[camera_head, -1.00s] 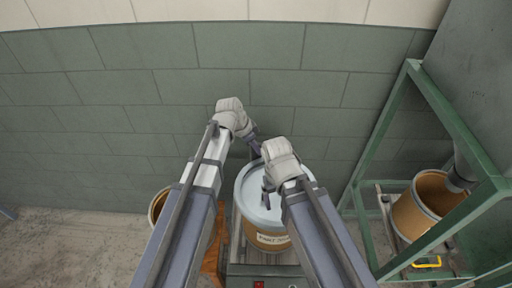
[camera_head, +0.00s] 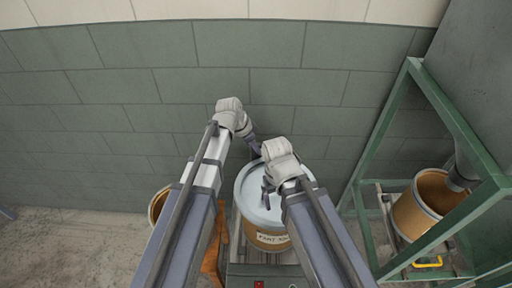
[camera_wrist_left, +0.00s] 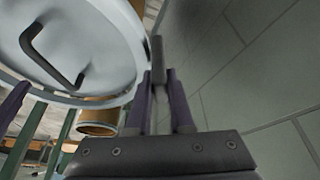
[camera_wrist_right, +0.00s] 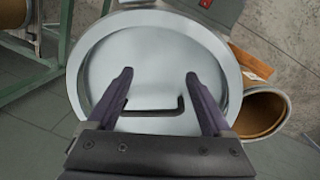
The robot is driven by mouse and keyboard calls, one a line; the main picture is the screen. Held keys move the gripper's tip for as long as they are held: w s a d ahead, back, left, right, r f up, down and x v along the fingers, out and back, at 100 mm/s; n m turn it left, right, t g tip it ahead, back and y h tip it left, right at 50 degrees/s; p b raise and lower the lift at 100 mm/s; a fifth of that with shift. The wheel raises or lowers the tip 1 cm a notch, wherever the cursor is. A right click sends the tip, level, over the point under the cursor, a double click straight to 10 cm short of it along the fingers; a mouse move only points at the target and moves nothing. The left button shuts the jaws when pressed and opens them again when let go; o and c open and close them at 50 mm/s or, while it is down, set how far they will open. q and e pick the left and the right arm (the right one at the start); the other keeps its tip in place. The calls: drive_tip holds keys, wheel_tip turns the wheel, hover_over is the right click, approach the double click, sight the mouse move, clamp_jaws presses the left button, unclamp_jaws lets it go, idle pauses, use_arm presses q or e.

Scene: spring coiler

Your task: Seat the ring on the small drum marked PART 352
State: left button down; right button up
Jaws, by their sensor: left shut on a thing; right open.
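The small drum (camera_head: 250,225) is tan with a pale blue-grey lid (camera_head: 257,198) and a white label (camera_head: 273,238), too blurred to read fully. A pale metal rim, which appears to be the ring (camera_wrist_right: 76,62), runs around the lid's edge; I cannot tell how evenly it sits. My left gripper (camera_head: 257,147) is at the drum's far side, shut on a narrow grey piece at the rim (camera_wrist_left: 157,55), seemingly part of the ring. My right gripper (camera_head: 267,186) is open above the lid, its fingers (camera_wrist_right: 158,88) on either side of the dark lid handle (camera_wrist_right: 152,108).
A green frame (camera_head: 385,140) at right holds another open drum (camera_head: 415,205) under a grey spout. An open brown container (camera_head: 158,205) stands left of the small drum. A wall (camera_head: 150,95) rises close behind.

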use_arm(q)
drive_tip(key=shift+f+b, duration=0.85)
drive_tip(key=shift+f, duration=0.05)
use_arm(e)
drive_tip(key=shift+f, duration=0.95)
use_arm(q)
drive_tip(key=shift+c, duration=0.8)
unclamp_jaws()
drive_tip(key=shift+r, duration=0.15)
use_arm(e)
drive_tip(key=shift+r, duration=0.15)
use_arm(q)
wheel_tip(320, 180, up, 12)
drive_tip(key=p, duration=1.2)
use_arm(e)
wheel_tip(320, 180, up, 12)
use_arm(q)
drive_tip(key=shift+f, duration=0.3)
use_arm(e)
drive_tip(key=shift+f, duration=0.25)
